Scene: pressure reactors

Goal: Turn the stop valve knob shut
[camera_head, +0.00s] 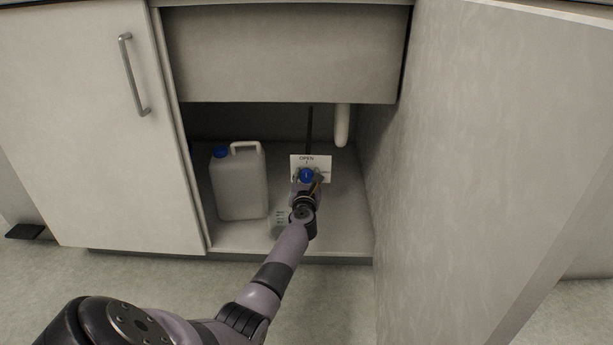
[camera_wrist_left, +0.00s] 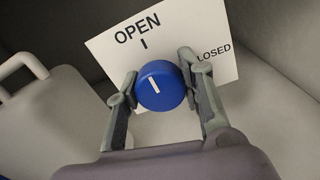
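The stop valve knob (camera_wrist_left: 160,86) is round and blue with a white line. In the left wrist view the line points towards the mark under OPEN on a tilted white label (camera_wrist_left: 98,44). The knob also shows in the head view (camera_head: 306,175), low inside the cabinet under the sink. My left gripper (camera_wrist_left: 157,82) has one finger on each side of the knob, very close to it. I cannot tell whether both fingers press on it. The word CLOSED is partly hidden behind the right-hand finger. My right gripper is not in view.
A white jug with a blue cap (camera_head: 239,182) stands left of the knob, and a clear beaker (camera_head: 278,222) beside my left arm. A white pipe (camera_head: 342,125) hangs behind. An open cabinet door (camera_head: 470,150) stands on the right.

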